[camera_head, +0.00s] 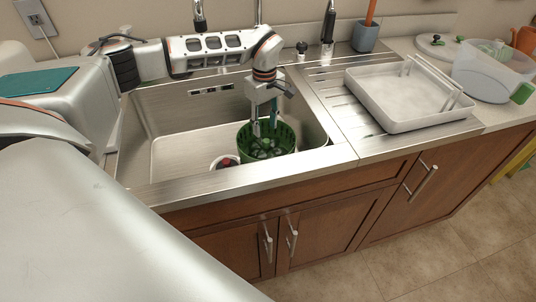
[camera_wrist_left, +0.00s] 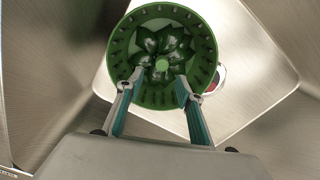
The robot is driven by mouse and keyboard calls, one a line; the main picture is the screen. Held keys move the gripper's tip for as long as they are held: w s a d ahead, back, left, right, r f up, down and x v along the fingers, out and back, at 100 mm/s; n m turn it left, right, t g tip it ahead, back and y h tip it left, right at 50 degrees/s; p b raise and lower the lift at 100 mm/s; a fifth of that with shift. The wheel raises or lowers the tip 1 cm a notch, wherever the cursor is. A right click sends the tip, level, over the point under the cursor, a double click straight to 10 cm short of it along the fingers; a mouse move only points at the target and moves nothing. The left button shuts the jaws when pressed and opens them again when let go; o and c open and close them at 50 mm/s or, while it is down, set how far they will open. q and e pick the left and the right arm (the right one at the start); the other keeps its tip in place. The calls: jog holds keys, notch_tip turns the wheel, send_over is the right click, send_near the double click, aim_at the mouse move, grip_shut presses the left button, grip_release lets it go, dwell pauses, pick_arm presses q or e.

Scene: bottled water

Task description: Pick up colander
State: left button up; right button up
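The colander (camera_head: 279,142) is green and round with slotted walls, and it stands in the right part of the steel sink. It also shows in the left wrist view (camera_wrist_left: 205,48), seen from above. My left gripper (camera_head: 264,130) points down over the colander, its fingertips at or inside the near part of the opening. My right gripper is not in view.
The steel sink (camera_head: 140,122) has walls around the colander. A small white round item with red (camera_head: 224,162) lies beside the colander. A white dish tray (camera_head: 390,125) stands on the drainboard to the right. Faucets rise behind the sink. A clear container (camera_head: 480,80) stands at the far right.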

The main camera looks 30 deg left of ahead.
aim_at(266, 140)
pick_arm(q)
jog(key=f, duration=0.6)
jog(key=shift+s+d+f+b, duration=0.3)
jog(key=shift+d+f+b, duration=0.05)
jog(key=shift+d+f, duration=0.05)
jog(key=shift+f, duration=0.4)
grip_shut()
